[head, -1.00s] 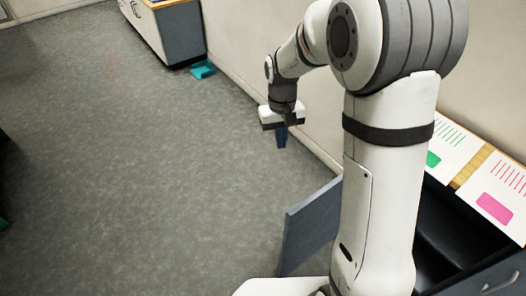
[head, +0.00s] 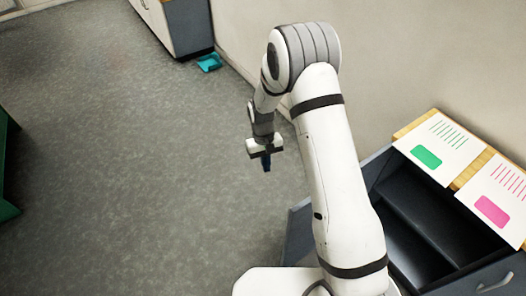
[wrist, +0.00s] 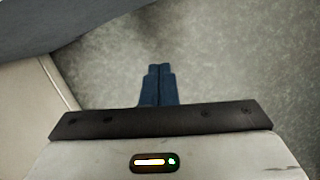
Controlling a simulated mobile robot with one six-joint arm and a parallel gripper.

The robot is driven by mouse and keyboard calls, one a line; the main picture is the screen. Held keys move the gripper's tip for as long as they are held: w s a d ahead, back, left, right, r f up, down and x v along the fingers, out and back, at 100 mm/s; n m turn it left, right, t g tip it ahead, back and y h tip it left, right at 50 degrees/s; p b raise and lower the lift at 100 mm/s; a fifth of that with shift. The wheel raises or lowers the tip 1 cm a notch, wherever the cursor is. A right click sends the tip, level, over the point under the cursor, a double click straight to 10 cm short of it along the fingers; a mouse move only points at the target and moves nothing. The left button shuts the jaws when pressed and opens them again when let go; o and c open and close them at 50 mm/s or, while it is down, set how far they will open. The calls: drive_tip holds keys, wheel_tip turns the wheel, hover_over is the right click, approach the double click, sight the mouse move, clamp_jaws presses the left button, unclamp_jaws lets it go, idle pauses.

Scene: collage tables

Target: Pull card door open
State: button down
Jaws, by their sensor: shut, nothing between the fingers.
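The blue-grey door panel (head: 298,232) stands swung out from the open cabinet (head: 480,272) at the right of the head view. Most of the door is hidden behind my arm. The dark cabinet inside (head: 405,225) shows between my arm and the cards. My gripper (head: 266,165) hangs in the air, left of and beyond the door, apart from it, with its blue fingers together and empty. The wrist view also shows the closed fingers (wrist: 160,70) pointing at bare floor. A blue-grey surface fills that view's upper left; I cannot tell whether it is the door.
A card with a green patch (head: 440,147) and one with a pink patch (head: 498,190) lie on the cabinet's wooden top. Another cabinet (head: 183,27) and a teal item (head: 208,63) stand by the far wall. The floor (head: 130,170) at left is open.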

drive_tip(key=shift+s+d+f+p, duration=0.15)
drive_tip(key=shift+s+d, duration=0.1)
drive_tip(key=shift+s, duration=0.4)
drive_tip(key=shift+s+d+f+p, duration=0.1)
drive_tip(key=shift+s+d, duration=0.1)
drive_tip(key=shift+s, duration=0.5)
drive_tip(key=shift+s+d+f+p, duration=0.15)
drive_tip(key=shift+s+d, duration=0.1)
drive_tip(key=shift+s, duration=0.4)
